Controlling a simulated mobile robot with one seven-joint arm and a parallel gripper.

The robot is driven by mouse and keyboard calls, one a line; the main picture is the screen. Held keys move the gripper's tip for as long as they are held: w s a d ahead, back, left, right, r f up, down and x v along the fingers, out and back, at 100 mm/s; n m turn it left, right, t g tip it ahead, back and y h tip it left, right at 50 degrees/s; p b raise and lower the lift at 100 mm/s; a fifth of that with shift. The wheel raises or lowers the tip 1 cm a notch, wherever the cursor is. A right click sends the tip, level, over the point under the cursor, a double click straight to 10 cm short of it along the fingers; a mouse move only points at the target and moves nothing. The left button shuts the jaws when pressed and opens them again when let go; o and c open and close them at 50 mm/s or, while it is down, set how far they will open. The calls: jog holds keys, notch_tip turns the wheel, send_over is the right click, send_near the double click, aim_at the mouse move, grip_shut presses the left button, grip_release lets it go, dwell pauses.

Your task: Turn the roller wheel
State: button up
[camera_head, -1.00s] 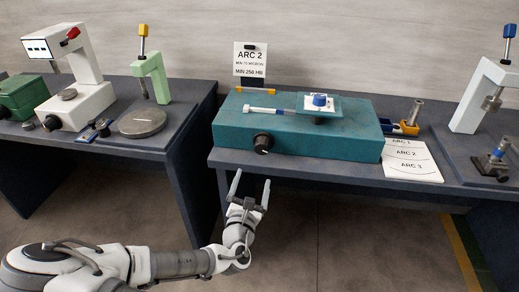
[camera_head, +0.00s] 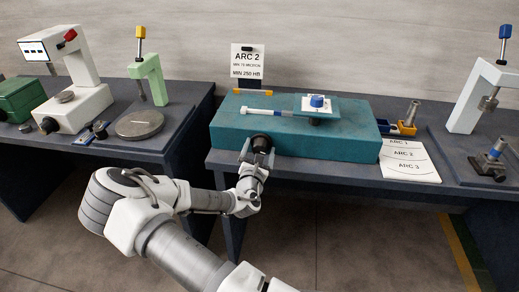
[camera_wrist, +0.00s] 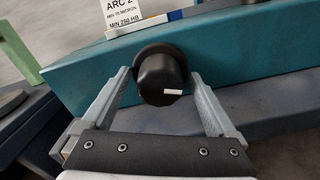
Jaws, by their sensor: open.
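The black roller wheel (camera_wrist: 160,78), a round knob with a white mark, sits on the front face of the teal machine (camera_head: 320,135). It also shows in the head view (camera_head: 261,143), partly hidden by my gripper. My gripper (camera_wrist: 162,85) is open, with one finger on each side of the knob; it also shows in the head view (camera_head: 258,152). Whether a finger touches the knob cannot be told. The white mark lies to the lower right on the knob's face.
A white rod (camera_head: 262,112) and a blue-topped piece (camera_head: 317,101) sit on the machine. An ARC 2 sign (camera_head: 249,62) stands behind. A paper with arcs (camera_head: 407,160) lies to the right. A second table with a round plate (camera_head: 139,124) is at left.

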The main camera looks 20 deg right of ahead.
jog(key=c, duration=1.4)
jog(key=shift+o, duration=0.2)
jog(key=shift+m, duration=0.3)
jog(key=m+b, duration=0.2)
jog(key=m, duration=0.2)
jog(key=shift+f, duration=0.1)
jog(key=m+b, duration=0.3)
jog(key=m, duration=0.3)
jog(key=shift+m, duration=0.4)
jog(key=m+b, duration=0.2)
jog(key=m, duration=0.3)
jog(key=shift+w+b, duration=0.1)
jog(key=shift+b, duration=0.25)
jog(key=shift+r+m+b, duration=0.2)
jog(key=shift+m+b, duration=1.2)
jog(key=shift+m, duration=1.3)
